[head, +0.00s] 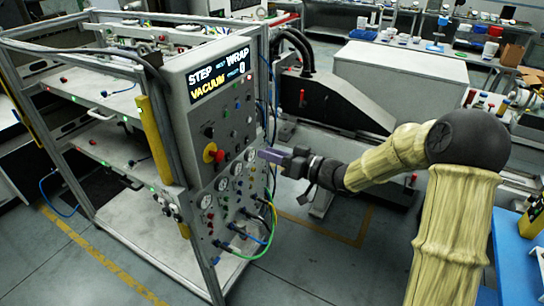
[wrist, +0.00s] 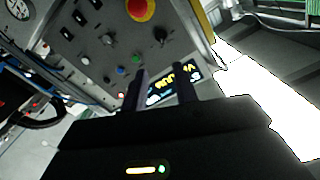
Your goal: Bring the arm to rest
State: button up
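My arm (head: 392,157) reaches left across the scene, bent at a dark elbow joint. My gripper (head: 272,155) is at the right edge of the grey control panel (head: 203,134), by its gauges and knobs. I cannot tell in the head view whether it touches the panel. In the wrist view my gripper (wrist: 161,82) has its two dark fingers apart with nothing held between them. The panel's display (wrist: 173,88) shows behind the fingers. In the head view the display (head: 220,76) reads "STEP", "WRAP", "VACUUM" and "0".
A red emergency knob (head: 213,153) on a yellow base juts from the panel. Green and blue hoses (head: 262,240) loop out low on its right side. A black machine (head: 328,100) and a pale cabinet (head: 400,75) stand behind my arm. A blue table (head: 518,258) is at right.

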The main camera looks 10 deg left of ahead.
dwell(0.3)
jog(key=s+d+f+m+t+h, duration=0.1)
jog(key=s+d+f+m+h, duration=0.25)
jog(key=d+h, duration=0.4)
jog(key=s+d+f+m+t+h, duration=0.15)
jog(key=d+f+h, duration=0.25)
jog(key=d+h, duration=0.4)
jog(key=s+d+f+m+g, duration=0.1)
jog(key=s+d+m+g, duration=0.1)
jog(key=s, duration=0.7)
jog(key=s+d+f+m+g+h, duration=0.1)
jog(key=s+d+g, duration=0.3)
jog(key=s, duration=0.4)
jog(key=shift+s+d+f+m+g, duration=0.25)
jog(key=shift+s+d+m+g, duration=0.1)
jog(key=shift+d+m, duration=0.15)
jog(key=shift+w, duration=0.1)
